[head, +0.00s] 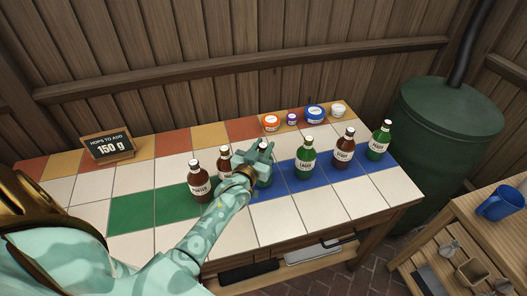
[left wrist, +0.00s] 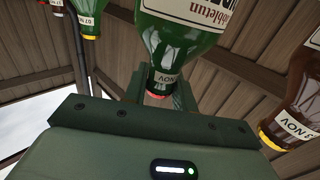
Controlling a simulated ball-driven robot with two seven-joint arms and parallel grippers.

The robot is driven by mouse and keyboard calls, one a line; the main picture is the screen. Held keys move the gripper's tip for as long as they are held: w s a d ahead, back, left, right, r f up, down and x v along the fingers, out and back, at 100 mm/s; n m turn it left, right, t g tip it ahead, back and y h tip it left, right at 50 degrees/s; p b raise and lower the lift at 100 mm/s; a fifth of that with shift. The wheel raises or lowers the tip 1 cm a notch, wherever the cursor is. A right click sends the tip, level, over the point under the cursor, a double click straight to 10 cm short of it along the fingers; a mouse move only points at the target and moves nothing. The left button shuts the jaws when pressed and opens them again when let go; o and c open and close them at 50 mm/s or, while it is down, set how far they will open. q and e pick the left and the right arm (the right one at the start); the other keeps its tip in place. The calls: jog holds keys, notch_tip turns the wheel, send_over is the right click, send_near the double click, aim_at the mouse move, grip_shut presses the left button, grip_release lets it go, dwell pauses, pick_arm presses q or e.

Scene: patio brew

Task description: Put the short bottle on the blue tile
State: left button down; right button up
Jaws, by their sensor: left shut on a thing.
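My left gripper (head: 262,153) is shut on a green bottle (head: 265,179); the arm and fingers hide part of it. In the left wrist view that green bottle (left wrist: 180,45) sits between the fingers, its neck toward the palm. In the head view it is at the left end of the blue tiles (head: 267,194); I cannot tell whether its base touches them. A green lager bottle (head: 305,160), a brown stout bottle (head: 343,156) and another green bottle (head: 379,142) stand to its right. Two brown bottles (head: 199,184) (head: 224,163) stand to its left. My right gripper is not in view.
Green tiles (head: 133,213) lie at left, white tiles (head: 287,222) in front. Small tubs (head: 315,114) line the back edge. A hops sign (head: 107,147) stands back left. A green barrel (head: 450,130) and a shelf with a blue mug (head: 501,203) are at right.

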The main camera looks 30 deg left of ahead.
pick_arm(q)
jog(key=shift+f, duration=0.55)
jog(key=shift+r, duration=0.25)
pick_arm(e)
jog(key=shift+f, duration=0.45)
pick_arm(q)
jog(key=shift+f, duration=0.15)
jog(key=c, duration=1.2)
grip_release()
jog(key=shift+o, duration=0.4)
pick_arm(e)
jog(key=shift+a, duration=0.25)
